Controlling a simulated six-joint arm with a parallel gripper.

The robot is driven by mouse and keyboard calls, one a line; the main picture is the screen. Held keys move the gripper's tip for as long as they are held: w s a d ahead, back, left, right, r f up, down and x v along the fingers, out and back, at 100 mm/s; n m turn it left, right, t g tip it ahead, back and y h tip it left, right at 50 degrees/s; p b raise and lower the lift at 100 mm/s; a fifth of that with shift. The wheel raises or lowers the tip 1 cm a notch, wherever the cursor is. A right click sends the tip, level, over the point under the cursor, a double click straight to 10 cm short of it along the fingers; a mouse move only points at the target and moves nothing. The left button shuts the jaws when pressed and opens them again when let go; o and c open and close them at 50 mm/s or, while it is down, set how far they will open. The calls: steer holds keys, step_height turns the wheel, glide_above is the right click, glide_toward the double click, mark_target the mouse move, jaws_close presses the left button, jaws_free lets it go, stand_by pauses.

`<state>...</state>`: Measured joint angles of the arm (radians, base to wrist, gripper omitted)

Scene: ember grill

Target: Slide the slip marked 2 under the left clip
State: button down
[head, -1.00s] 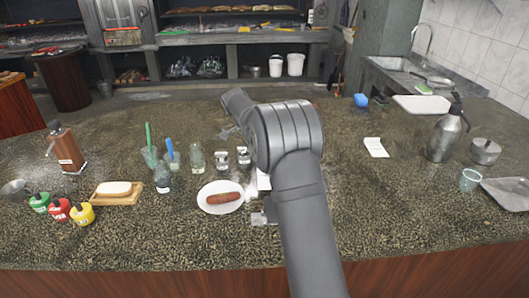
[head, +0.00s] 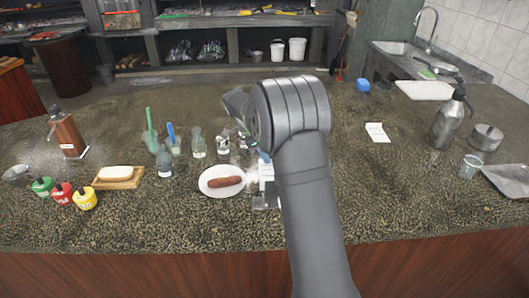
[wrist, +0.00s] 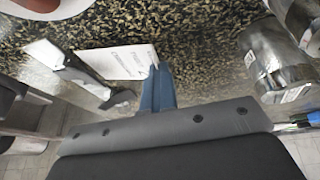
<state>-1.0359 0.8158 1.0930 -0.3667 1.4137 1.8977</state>
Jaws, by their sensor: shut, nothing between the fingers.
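My gripper (wrist: 159,68) is shut and empty, with its blue fingertips at the near right corner of a white printed slip (wrist: 118,62) in the wrist view. Whether they touch it is unclear. A dark metal clip (wrist: 82,76) lies just left of this slip, its near end close to the slip's near edge. A second white piece (wrist: 40,53) shows beyond the clip. In the head view my arm partly covers the slip (head: 265,172) and the metal clip (head: 266,202). Another white slip (head: 377,132) lies alone on the right. No number is legible on any slip.
A white plate (head: 208,190) with a sausage (head: 224,182) sits left of the clip. Glass bottles (head: 198,143) and tumblers stand behind it; a glass jar (wrist: 280,62) is close right of my fingers in the wrist view.

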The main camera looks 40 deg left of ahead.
steer(key=shift+s+d, duration=0.2)
steer(key=c, duration=2.2)
jaws_free()
steer(key=c, duration=1.7)
jaws_free()
steer(key=shift+r, duration=3.5)
